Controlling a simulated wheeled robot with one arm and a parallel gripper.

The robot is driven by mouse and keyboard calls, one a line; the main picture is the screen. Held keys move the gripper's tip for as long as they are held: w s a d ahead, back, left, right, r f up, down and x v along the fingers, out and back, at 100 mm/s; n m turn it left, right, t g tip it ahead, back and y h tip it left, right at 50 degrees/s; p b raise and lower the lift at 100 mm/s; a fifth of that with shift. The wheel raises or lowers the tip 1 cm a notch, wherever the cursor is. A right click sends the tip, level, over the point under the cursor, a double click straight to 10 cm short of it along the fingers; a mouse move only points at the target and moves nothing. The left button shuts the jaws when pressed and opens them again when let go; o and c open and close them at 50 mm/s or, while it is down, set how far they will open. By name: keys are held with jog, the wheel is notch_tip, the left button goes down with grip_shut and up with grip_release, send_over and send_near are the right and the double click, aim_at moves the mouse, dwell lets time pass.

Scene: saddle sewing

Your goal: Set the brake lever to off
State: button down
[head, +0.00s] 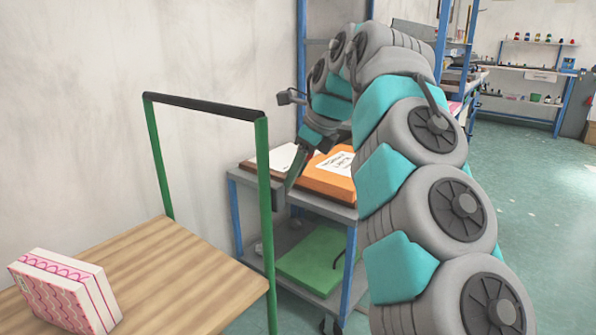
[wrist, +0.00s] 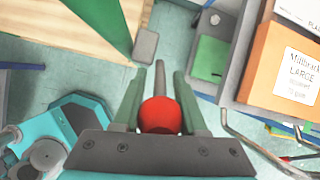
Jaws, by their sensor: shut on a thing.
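The brake lever shows in the wrist view as a red knob (wrist: 160,115) on a grey rod (wrist: 160,78). My gripper (wrist: 158,92) has its two green fingers on either side of the knob and is shut on it. I cannot tell any on or off marking.
A grey shelf trolley (head: 340,212) stands close behind, with an orange box (head: 327,182) on top and a green item (head: 310,262) below. A pink and white box (head: 65,290) lies on the wooden top. The floor at right (head: 540,210) is clear.

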jog(key=shift+a+r, duration=0.1)
dwell(0.3)
jog(key=shift+c, duration=2.4)
grip_release()
jog(key=p+v, duration=0.2)
jog(key=v, duration=0.3)
jog(key=shift+w+r, duration=0.1)
jog(key=shift+r, duration=0.25)
jog(key=shift+s+r, duration=0.3)
jog(key=shift+r, duration=0.2)
jog(key=shift+d+r, duration=0.35)
jog(key=shift+d, duration=0.1)
